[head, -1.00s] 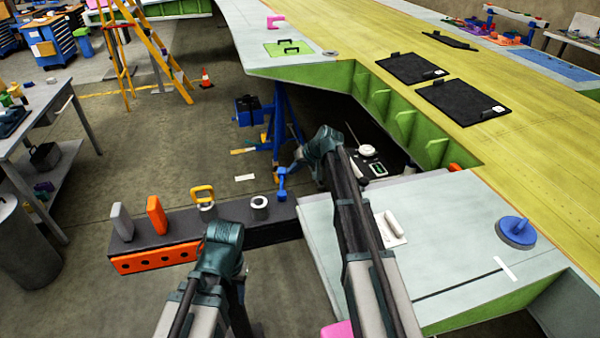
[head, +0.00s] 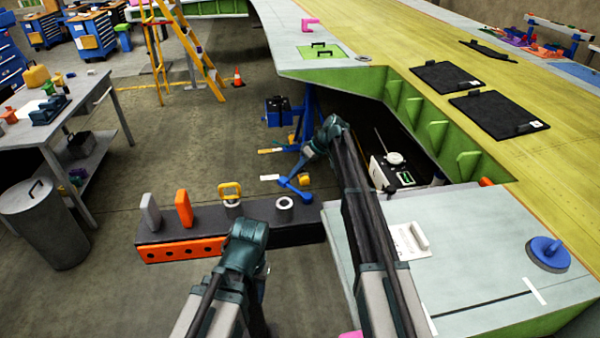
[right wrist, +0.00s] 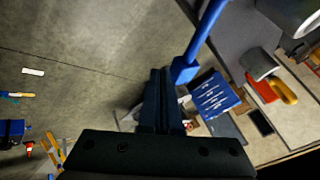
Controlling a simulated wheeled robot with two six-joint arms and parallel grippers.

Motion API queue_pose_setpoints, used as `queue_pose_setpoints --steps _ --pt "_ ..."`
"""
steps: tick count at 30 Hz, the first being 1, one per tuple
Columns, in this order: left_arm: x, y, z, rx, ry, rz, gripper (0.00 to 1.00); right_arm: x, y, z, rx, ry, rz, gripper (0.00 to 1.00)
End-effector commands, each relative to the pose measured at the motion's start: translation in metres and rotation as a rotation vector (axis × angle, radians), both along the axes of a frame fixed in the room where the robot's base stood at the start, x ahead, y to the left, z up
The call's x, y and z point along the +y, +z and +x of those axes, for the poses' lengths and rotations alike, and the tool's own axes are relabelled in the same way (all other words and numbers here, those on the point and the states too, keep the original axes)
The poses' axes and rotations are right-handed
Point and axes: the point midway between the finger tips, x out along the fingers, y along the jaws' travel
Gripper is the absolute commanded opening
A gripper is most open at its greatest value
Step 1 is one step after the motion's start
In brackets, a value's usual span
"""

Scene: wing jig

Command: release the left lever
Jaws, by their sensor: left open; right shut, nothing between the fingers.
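A blue lever (head: 296,189) lies slanted at the right end of a dark beam, beside the wing's pale panel. It also shows in the right wrist view (right wrist: 203,35), with its blocky end close to my fingers. My right gripper (head: 301,167) is shut and empty, just above and behind the lever. In the right wrist view its dark fingers (right wrist: 165,95) are together beside the lever's end; I cannot tell whether they touch. My left gripper (head: 248,240) is open, low in front of the beam, with its fingers mostly hidden by its wrist.
The dark beam (head: 205,217) carries a grey paddle (head: 150,211), an orange paddle (head: 184,208), a yellow loop handle (head: 231,191) and a pale ring (head: 284,203). A blue stand (head: 308,115) is behind. The wing panel (head: 470,240) borders my right arm.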

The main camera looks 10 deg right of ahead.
Motion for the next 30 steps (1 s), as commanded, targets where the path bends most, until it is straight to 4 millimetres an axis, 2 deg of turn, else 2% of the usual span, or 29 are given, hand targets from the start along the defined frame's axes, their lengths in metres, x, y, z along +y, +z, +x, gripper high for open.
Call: queue_pose_setpoints --steps 9,30 --pt "0.0000 0.0000 0.0000 0.000 0.000 0.000 0.50 0.0084 -0.0001 -0.0031 0.000 -0.004 0.000 0.00" --pt "0.0000 -0.0002 0.0000 0.000 0.000 0.000 0.50 0.0107 0.0000 -0.0013 0.001 -0.003 0.001 0.00"
